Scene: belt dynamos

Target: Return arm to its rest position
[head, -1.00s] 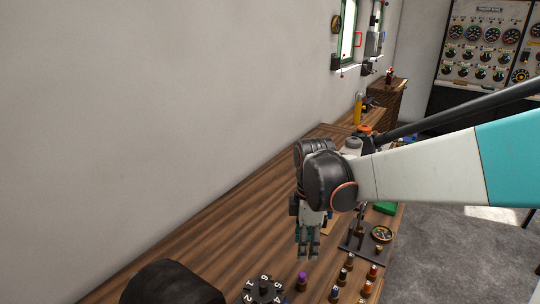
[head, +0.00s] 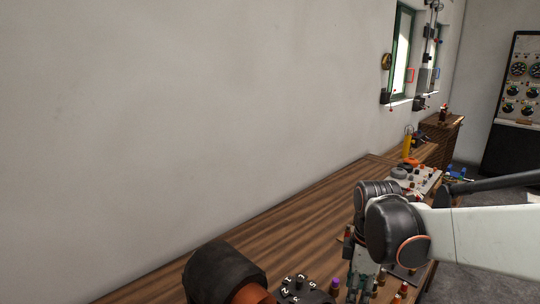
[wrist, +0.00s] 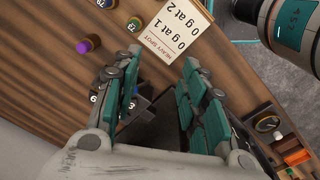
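My gripper (head: 361,287) hangs pointing down over the wooden workbench (head: 290,225) in the head view, with its tips near the lower picture edge. In the wrist view its two green-padded fingers (wrist: 166,75) stand apart with nothing held between them. My white arm (head: 480,238) reaches in from the right in the head view, with a black wrist joint (head: 395,228) above the gripper.
A black numbered dial (head: 300,288) and a dark rounded drum (head: 222,270) stand at the near end of the bench. A purple-topped peg (wrist: 85,46) and a "heavy spot" card (wrist: 172,30) show in the wrist view. The bench's left middle is clear.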

